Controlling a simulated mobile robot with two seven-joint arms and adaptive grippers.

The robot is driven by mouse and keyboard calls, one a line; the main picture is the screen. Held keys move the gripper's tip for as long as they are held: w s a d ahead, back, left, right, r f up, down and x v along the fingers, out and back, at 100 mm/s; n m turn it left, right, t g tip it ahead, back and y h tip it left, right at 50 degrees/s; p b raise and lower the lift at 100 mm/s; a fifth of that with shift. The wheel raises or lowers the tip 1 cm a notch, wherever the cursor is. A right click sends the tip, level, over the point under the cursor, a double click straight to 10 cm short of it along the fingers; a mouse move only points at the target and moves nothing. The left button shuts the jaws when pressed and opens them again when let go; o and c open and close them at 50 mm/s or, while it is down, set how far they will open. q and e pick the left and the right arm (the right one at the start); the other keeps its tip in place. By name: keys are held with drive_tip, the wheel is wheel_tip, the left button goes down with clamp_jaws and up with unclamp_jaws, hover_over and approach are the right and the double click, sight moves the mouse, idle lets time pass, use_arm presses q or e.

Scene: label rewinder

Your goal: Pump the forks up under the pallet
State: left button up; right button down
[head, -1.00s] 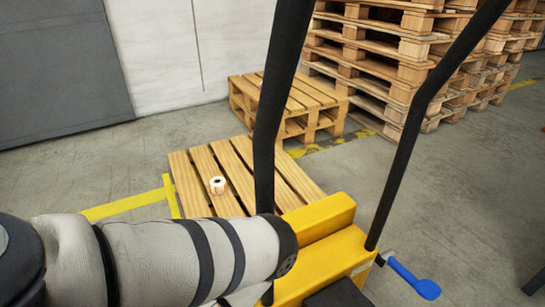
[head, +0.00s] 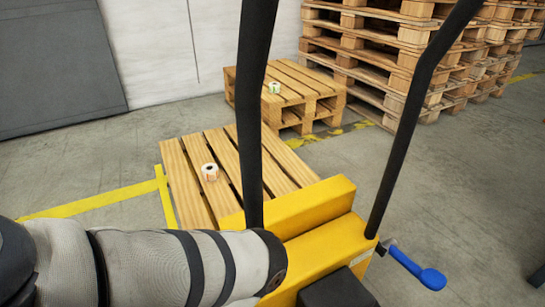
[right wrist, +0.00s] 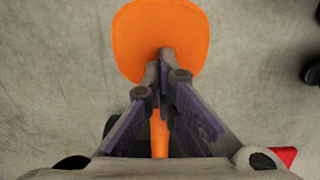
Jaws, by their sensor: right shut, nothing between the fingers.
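A yellow pallet truck (head: 318,240) stands at the near end of a low wooden pallet (head: 181,187). The pallet lies at floor level with a small label roll (head: 209,172) on it. Whether forks are under it is hidden by the truck body. In the right wrist view my right gripper (right wrist: 165,65) is shut and empty, its fingertips over the near edge of a broad orange pedal (right wrist: 165,30). I cannot tell whether they touch it. The pedal's orange stem runs down behind the fingers. My left gripper is out of view.
Two black handle bars (head: 256,110) rise from the truck. A blue lever (head: 418,270) sticks out at its right. Behind stand another pallet (head: 312,115) with a roll (head: 274,88) and a tall pallet stack (head: 385,60).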

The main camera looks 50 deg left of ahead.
drive_tip(key=shift+s+a+f+b, duration=0.1)
drive_tip(key=shift+a+f+b, duration=0.1)
drive_tip(key=shift+f, duration=0.45)
drive_tip(key=shift+s+a+f+b, duration=0.1)
drive_tip(key=shift+f+b, duration=0.1)
drive_tip(key=shift+f, duration=0.4)
drive_tip(key=shift+w+r+p, duration=0.2)
drive_tip(key=shift+r+p, duration=0.1)
drive_tip(key=shift+r, duration=0.1)
wheel_tip(320, 180, up, 13)
drive_tip(key=p, duration=0.8)
wheel_tip(320, 180, down, 10)
drive_tip(key=b, duration=0.5)
drive_tip(key=shift+s+d+r+b, duration=0.1)
drive_tip(key=shift+r+b, duration=0.15)
drive_tip(key=shift+b, duration=0.1)
drive_tip(key=shift+r+p, duration=0.4)
drive_tip(key=shift+r, duration=0.15)
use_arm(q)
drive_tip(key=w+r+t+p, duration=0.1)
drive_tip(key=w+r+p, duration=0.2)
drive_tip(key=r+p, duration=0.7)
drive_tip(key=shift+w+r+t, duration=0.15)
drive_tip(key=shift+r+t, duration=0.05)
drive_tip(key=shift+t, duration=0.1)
use_arm(e)
wheel_tip(320, 180, up, 15)
